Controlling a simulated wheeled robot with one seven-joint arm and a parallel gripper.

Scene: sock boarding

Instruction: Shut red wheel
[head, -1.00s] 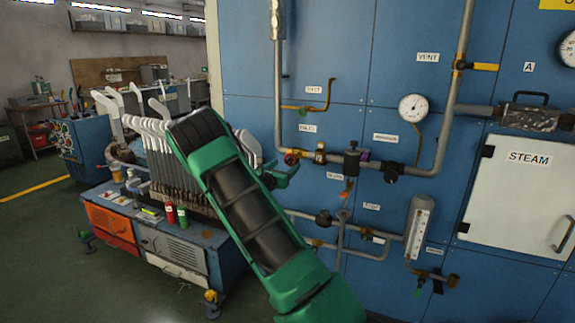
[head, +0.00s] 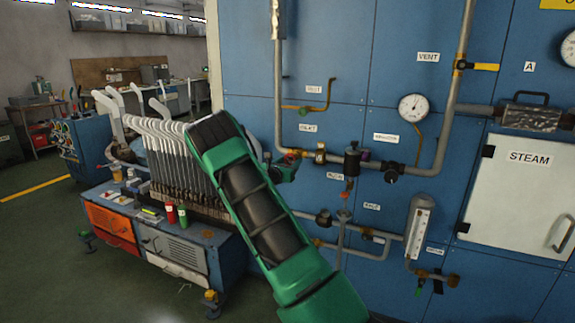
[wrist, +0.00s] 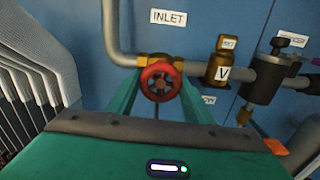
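The red wheel (wrist: 160,82) is a small spoked handwheel on a brass valve under the INLET label, in the middle of the wrist view. In the head view the wheel (head: 291,156) shows only in part, at the tip of my green gripper (head: 284,169). In the wrist view my gripper (wrist: 159,90) is open, with one green finger on each side of the wheel. I cannot tell whether the fingers touch its rim.
A brass fitting (wrist: 222,62) and a dark valve body (wrist: 264,72) sit on the pipe right of the wheel. A rack of grey sock boards (head: 172,165) stands left of my arm. A round gauge (head: 412,107) and the white STEAM door (head: 515,200) are on the blue panel.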

